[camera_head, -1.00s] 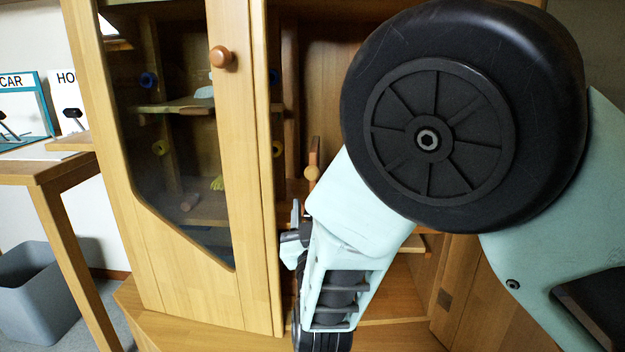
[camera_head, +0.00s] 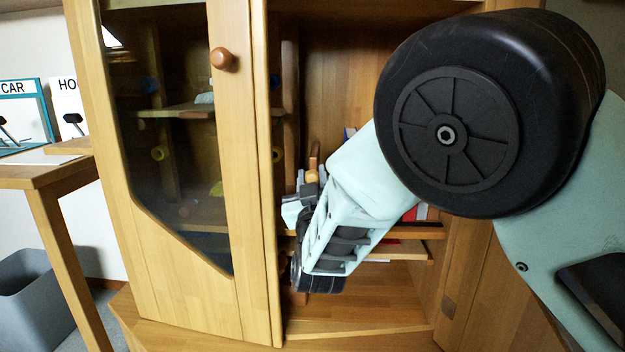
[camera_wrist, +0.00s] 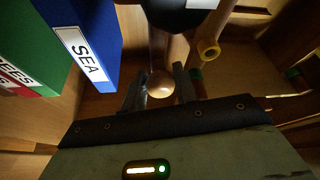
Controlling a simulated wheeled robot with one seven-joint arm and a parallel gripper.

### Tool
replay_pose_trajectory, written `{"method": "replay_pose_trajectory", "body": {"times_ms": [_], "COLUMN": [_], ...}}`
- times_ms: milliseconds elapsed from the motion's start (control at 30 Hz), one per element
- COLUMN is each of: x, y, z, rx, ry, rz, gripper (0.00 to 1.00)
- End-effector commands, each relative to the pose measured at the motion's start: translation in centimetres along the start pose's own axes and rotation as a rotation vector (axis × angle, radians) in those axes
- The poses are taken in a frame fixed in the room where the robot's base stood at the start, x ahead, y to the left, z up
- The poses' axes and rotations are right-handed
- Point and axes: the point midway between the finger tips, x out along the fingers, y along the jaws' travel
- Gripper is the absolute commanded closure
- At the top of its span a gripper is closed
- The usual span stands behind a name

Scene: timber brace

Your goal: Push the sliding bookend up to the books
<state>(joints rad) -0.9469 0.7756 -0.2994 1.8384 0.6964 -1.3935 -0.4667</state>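The sliding bookend (camera_head: 314,158) shows in the head view as a small wooden upright inside the open cabinet bay, partly hidden by my arm. In the wrist view its round wooden knob (camera_wrist: 160,85) lies between the two fingers of my gripper (camera_wrist: 160,88). The fingers stand apart on either side of it; whether they touch it is unclear. A blue book marked SEA (camera_wrist: 88,50) and a green book (camera_wrist: 36,45) stand to the left in the wrist view, with a gap between the blue book and the knob. In the head view my gripper (camera_head: 309,188) is partly hidden.
A glass cabinet door (camera_head: 180,150) stands left of my arm, its wooden frame close to my gripper. A dark object (camera_wrist: 180,12) and a yellow-ringed peg (camera_wrist: 208,50) are near the gripper in the wrist view. A shelf edge (camera_head: 415,232) lies behind my forearm.

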Motion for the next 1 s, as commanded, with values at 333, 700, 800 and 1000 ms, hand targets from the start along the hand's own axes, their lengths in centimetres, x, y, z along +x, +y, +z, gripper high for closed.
{"method": "replay_pose_trajectory", "body": {"times_ms": [333, 700, 800, 1000], "x": [-0.1, -1.1, -1.3, -1.4], "y": [2.0, 11.4, 12.6, 12.9], "z": [0.5, 2.9, 3.2, 3.3], "rx": [-0.004, -0.004, -0.001, 0.0], "ry": [-0.003, -0.003, -0.002, -0.002], "rz": [0.005, 0.005, 0.004, 0.0], "gripper": [1.0, 1.0, 1.0, 1.0]}}
